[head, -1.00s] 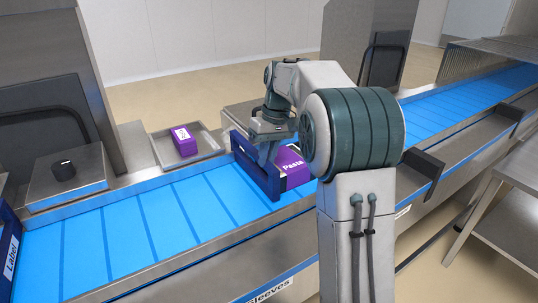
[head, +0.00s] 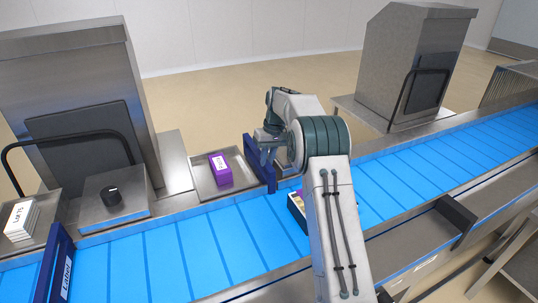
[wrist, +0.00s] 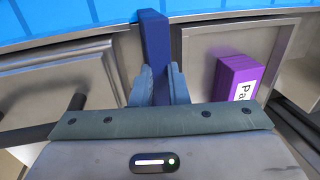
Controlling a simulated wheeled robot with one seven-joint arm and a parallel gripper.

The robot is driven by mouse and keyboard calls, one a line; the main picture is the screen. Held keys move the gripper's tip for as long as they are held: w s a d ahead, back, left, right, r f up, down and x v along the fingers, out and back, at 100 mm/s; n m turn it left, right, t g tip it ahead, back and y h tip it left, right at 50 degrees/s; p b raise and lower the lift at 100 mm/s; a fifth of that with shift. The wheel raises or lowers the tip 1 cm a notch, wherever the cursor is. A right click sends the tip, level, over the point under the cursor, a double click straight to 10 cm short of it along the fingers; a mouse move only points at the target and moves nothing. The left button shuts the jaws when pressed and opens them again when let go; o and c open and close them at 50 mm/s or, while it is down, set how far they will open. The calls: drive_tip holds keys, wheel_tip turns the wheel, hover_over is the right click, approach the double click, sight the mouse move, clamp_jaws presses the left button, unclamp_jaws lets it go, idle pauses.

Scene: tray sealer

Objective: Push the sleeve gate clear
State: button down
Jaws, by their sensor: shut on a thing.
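The sleeve gate, a dark blue bar (head: 266,172), points back from the belt's far edge, beside the steel tray. In the wrist view the gate (wrist: 155,40) runs from the blue belt down between my fingers. My gripper (head: 262,148) is shut on the gate; its two fingers (wrist: 160,85) sit on either side of the bar. A pack with a purple side (head: 297,208) lies on the belt, partly hidden by my arm. The belt (head: 215,235) left of it is clear up to the label gate.
A dark blue label gate (head: 57,262) stands at the far left. A steel tray (head: 203,190) holds purple sleeves (head: 220,170). A black bracket (head: 457,220) is on the near rail.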

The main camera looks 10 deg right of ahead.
drive_tip(key=shift+w+a+r+p, duration=0.1)
drive_tip(key=shift+w+a+p, duration=0.1)
drive_tip(key=shift+w+p, duration=0.4)
drive_tip(key=shift+w+a+r+p, duration=0.15)
drive_tip(key=shift+w+p, duration=0.25)
drive_tip(key=shift+w, duration=0.4)
drive_tip(key=c, duration=1.6)
unclamp_jaws()
drive_tip(key=shift+w, duration=0.1)
drive_tip(key=shift+c, duration=0.2)
drive_tip(key=shift+o, duration=1.2)
drive_tip(key=shift+f, duration=0.2)
drive_tip(key=shift+d+r, duration=0.1)
drive_tip(key=shift+r, duration=0.15)
wheel_tip(320, 180, up, 13)
drive_tip(key=d+p, duration=0.1)
drive_tip(key=d, duration=0.1)
drive_tip(key=shift+w+d, duration=0.15)
drive_tip(key=shift+w, duration=0.15)
